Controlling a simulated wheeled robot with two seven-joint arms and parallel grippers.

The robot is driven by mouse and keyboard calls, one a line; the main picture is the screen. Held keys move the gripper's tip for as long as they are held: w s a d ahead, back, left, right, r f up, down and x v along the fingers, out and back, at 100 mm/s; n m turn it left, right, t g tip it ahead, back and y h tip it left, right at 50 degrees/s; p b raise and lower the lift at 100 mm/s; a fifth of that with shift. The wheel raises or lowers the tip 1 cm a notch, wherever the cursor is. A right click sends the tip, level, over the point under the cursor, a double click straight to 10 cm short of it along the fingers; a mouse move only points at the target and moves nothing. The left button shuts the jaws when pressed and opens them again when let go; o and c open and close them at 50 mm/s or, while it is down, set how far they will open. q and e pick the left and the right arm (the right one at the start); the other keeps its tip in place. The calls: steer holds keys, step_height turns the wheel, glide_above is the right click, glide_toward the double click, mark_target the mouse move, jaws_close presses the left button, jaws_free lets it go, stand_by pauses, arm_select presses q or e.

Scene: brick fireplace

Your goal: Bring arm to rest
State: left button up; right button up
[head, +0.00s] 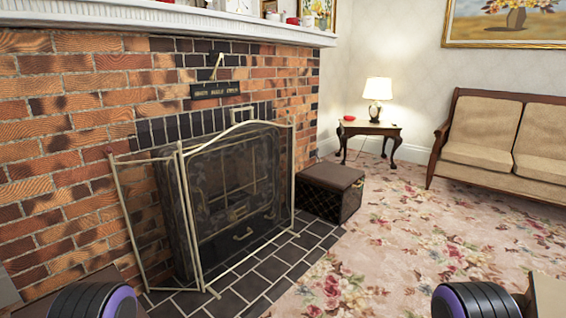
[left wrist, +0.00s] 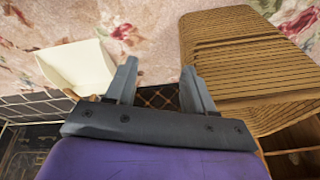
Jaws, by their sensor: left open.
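My left gripper (left wrist: 160,82) shows in the left wrist view with its two grey fingers spread apart. Nothing is held between them. Behind the fingertips is a dark surface with a diamond pattern (left wrist: 158,97); how far off it lies I cannot tell. In the head view, a black and purple section of my left arm (head: 92,300) shows at the bottom left. A similar section of my right arm (head: 476,300) shows at the bottom right. Neither gripper shows in the head view, and my right gripper is out of sight.
A fireplace screen (head: 235,190) stands on dark hearth tiles (head: 260,284). A dark box (head: 330,190) sits beside it. Flowered carpet (head: 410,235) lies open toward a side table (head: 370,129) and sofa (head: 505,140). The wrist view shows a white object (left wrist: 75,66) and slatted wood (left wrist: 240,60).

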arm_select(q)
step_height(320, 180, up, 32)
steer(key=w+p, duration=0.1)
steer(key=p, duration=3)
steer(key=shift+a+r+n+t+y, duration=0.25)
steer(key=shift+a+n+t+y, duration=0.05)
steer(key=shift+a+n+t, duration=0.1)
arm_select(e)
step_height(320, 180, up, 32)
steer(key=w, duration=0.1)
steer(key=shift+d+r+m+t+h, duration=0.2)
steer(key=shift+r+m+t+h, duration=0.1)
steer(key=shift+t, duration=0.1)
